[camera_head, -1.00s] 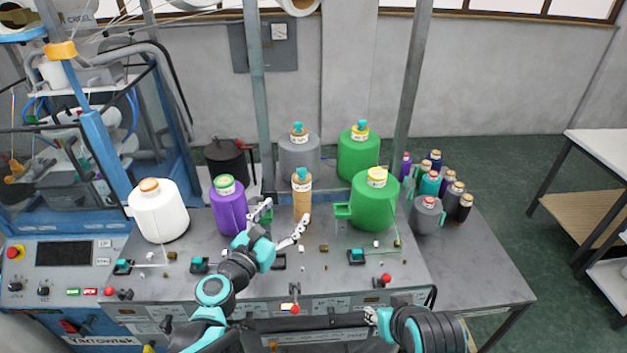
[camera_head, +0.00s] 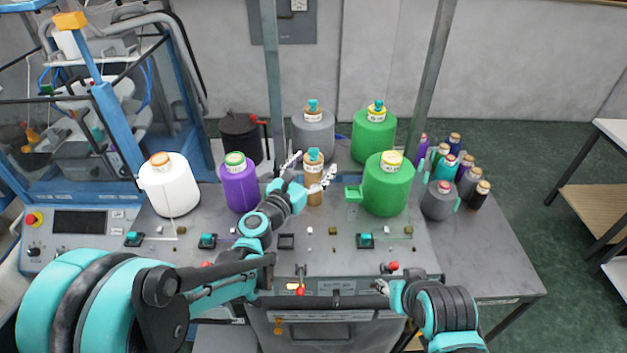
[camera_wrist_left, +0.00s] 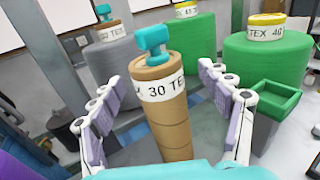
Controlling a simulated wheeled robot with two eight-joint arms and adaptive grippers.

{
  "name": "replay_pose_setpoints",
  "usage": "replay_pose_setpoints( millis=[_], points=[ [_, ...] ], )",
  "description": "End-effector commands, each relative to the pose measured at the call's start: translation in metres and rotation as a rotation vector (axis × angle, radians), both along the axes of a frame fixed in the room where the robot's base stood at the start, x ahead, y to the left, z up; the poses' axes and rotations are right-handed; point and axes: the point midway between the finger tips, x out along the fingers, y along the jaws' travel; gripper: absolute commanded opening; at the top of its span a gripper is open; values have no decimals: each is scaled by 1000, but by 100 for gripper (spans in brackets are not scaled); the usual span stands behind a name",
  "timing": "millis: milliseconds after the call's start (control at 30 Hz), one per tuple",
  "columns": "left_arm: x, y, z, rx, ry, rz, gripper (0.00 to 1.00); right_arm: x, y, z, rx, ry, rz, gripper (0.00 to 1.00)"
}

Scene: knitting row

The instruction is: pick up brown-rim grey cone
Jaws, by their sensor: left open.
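The brown-rim grey cone (camera_head: 313,137) stands upright at the back of the table, with a teal piece on top. In the left wrist view this grey cone (camera_wrist_left: 116,62) is behind and left of a slim tan cone. The tan cone (camera_head: 314,190) carries a "30 TEX" band and a teal top; it also shows upright in the left wrist view (camera_wrist_left: 168,110). My left gripper (camera_head: 311,170) is open, its fingers spread to either side of the tan cone, in front of the grey cone. My right gripper (camera_head: 382,287) is low at the table's front edge; its jaw state is unclear.
Two green cones (camera_head: 386,190) stand right of the tan and grey cones. A purple cone (camera_head: 239,190) and a white cone (camera_head: 170,192) stand left. A smaller grey cone (camera_head: 438,204) and several small spools are at the right. A dark bucket (camera_head: 240,138) is behind.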

Motion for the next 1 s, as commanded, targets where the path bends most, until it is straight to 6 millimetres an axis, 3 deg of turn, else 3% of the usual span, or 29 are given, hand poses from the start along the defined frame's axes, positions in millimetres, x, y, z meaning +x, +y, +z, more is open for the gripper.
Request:
replay_pose_setpoints(
  millis=[100,300,733,1000],
  points=[
    [0,0,0,0,0,0,77,0,0,0,0,0,0,40],
    [0,0,0,0,0,0,26,0,0,0,0,0,0,40],
    [-1,0,6,0,0,0,26,0,0,1,0,0,0,40],
    [-1,0,42,0,0,0,26,0,0,8,0,0,0,40]
  ],
)
